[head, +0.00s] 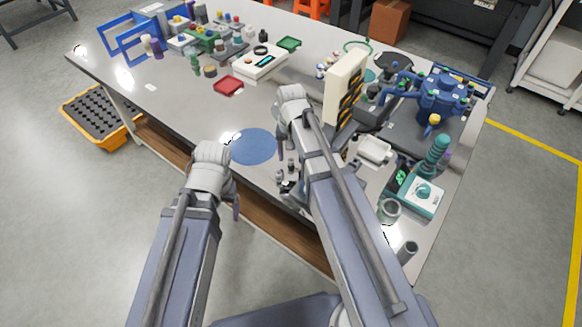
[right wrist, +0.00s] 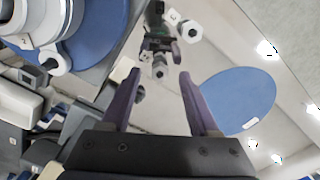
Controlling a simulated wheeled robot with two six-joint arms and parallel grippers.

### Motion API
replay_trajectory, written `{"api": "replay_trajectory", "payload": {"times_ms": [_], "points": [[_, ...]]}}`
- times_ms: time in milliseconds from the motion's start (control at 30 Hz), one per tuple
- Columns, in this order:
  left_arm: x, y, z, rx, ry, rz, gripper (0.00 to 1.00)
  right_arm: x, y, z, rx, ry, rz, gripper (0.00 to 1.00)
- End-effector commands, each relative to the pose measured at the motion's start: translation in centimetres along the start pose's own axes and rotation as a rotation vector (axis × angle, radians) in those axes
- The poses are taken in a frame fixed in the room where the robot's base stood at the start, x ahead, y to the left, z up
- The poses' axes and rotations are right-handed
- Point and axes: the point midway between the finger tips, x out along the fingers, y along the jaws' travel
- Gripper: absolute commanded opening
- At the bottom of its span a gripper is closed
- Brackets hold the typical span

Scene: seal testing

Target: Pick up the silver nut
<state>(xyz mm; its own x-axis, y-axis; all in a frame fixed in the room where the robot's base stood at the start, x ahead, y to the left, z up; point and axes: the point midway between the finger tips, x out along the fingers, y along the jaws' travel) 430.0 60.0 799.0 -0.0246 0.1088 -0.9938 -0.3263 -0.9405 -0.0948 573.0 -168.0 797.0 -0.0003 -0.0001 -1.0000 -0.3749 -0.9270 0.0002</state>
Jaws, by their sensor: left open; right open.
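Several small silver hex pieces lie close together on the table. In the right wrist view, one silver nut with a dark hole (right wrist: 192,32) is at the upper middle, and another hex piece (right wrist: 159,71) shows between the fingertips in the picture. The small metal parts also show in the head view (head: 280,176), just right of the blue disc. I cannot tell which piece is the task's nut. My right gripper (right wrist: 158,74) is open and empty above the table; it is partly hidden in the head view (head: 281,118). My left gripper (head: 235,205) hangs off the table's front edge, largely hidden.
A flat blue disc (head: 254,146) lies beside the small parts. A cream upright block (head: 345,85) stands right of my right wrist. A blue machine (head: 440,95) and a teal device (head: 415,192) crowd the right side. The grey tabletop (head: 190,108) is clear at left-centre.

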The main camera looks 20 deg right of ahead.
Motion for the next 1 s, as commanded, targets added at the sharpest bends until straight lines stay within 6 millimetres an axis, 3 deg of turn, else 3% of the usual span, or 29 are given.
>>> {"api": "replay_trajectory", "payload": {"times_ms": [67, 333, 867, 1000], "points": [[1.04, 0.1, -0.06, 0.0, 0.0, 0.0, 0.79, 1.05, 0.02, 0.01, 0.0, 0.0, 0.0, 0.61], [0.86, 0.08, -0.05, 0.0, 0.0, 0.0, 0.79, 0.87, 0.03, 0.01, 0.0, 0.0, 0.0, 0.6], [0.87, 0.08, -0.05, 0.0, 0.0, 0.0, 0.79, 0.88, 0.03, 0.01, 0.0, 0.0, 0.0, 0.01], [0.87, 0.08, -0.05, 0.0, 0.0, 0.0, 0.79, 0.88, 0.03, 0.01, 0.0, 0.0, 0.0, 0.0]]}}
